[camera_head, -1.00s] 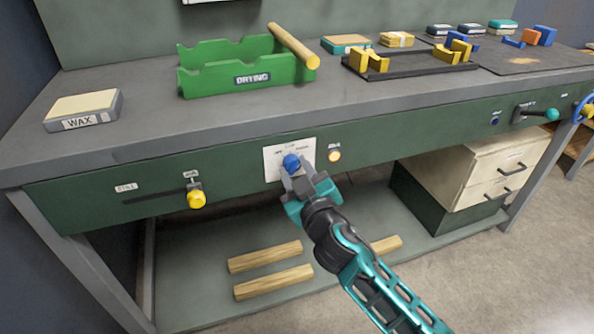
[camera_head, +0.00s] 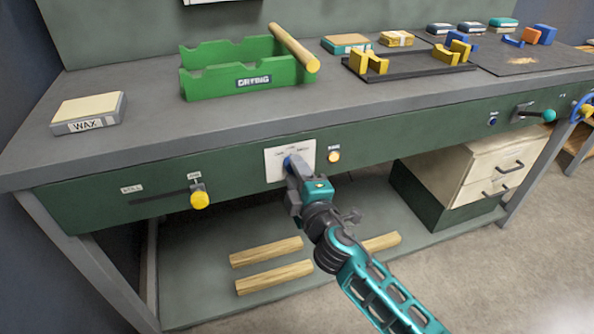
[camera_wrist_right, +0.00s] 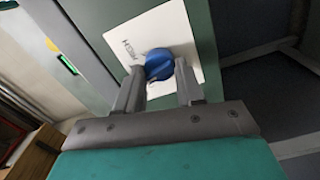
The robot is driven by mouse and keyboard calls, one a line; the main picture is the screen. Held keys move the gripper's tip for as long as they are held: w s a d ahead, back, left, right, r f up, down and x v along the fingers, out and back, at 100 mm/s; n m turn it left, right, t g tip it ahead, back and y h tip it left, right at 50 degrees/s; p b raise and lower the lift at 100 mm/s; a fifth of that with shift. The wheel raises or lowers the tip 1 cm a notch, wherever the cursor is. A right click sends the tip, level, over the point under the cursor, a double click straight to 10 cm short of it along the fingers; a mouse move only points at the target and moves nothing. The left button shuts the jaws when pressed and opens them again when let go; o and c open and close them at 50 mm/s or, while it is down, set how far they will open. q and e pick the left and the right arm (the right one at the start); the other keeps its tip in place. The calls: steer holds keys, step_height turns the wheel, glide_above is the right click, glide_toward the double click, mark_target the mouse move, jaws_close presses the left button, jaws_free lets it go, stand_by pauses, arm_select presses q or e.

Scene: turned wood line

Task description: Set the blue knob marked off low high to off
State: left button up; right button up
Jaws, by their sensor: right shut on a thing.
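The blue knob (camera_head: 289,161) sits on a white label plate (camera_head: 305,152) on the front panel of the bench. My right gripper (camera_head: 291,166) is shut on the knob and hides most of it in the head view. In the right wrist view the knob (camera_wrist_right: 160,65) lies between the two grey fingers of my right gripper (camera_wrist_right: 158,85), on the white plate with partly legible lettering. The knob's pointer and the off mark cannot be made out. My left gripper is not in view.
A yellow knob on a slider (camera_head: 199,199) is left of the plate, and a small orange button (camera_head: 334,157) is close to its right. A green rack (camera_head: 221,83) and a WAX block (camera_head: 88,113) stand on the benchtop (camera_head: 150,125). Wood bars (camera_head: 266,252) lie below.

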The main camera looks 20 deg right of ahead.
steer(key=n+p, duration=0.1)
steer(key=n, duration=0.5)
steer(key=shift+f+n, duration=0.1)
steer(key=shift+n, duration=0.2)
stand_by(0.4)
steer(key=o, duration=1)
steer(key=shift+o, duration=0.2)
steer(key=s, duration=1.3)
steer(key=shift+d+b, duration=0.2)
steer(key=shift+b, duration=0.1)
